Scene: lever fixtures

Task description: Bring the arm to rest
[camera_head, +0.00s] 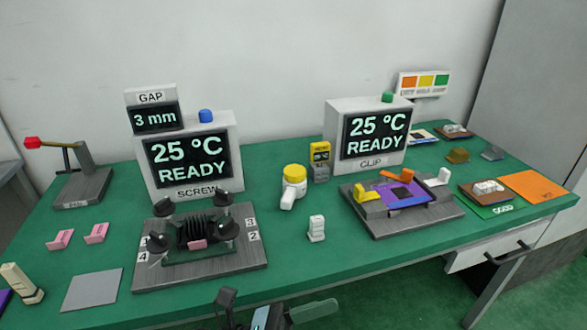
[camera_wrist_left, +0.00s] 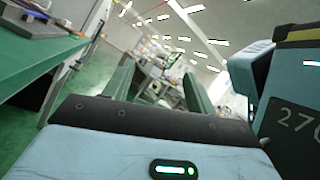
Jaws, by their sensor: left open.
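My left gripper (camera_wrist_left: 158,84) shows in the left wrist view. Its two dark green fingers stand well apart with nothing between them. It is off the table, with the green tabletop (camera_wrist_left: 30,62) at the upper left of that view. My right gripper is not seen in either view.
The green table (camera_head: 285,245) bears a SCREW fixture (camera_head: 255,262) with black knobs, a CLIP fixture (camera_head: 452,210) with orange and yellow levers, and a red-tipped lever (camera_head: 33,143). A drawer handle (camera_head: 508,253) juts out at the right front. Several small parts lie around.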

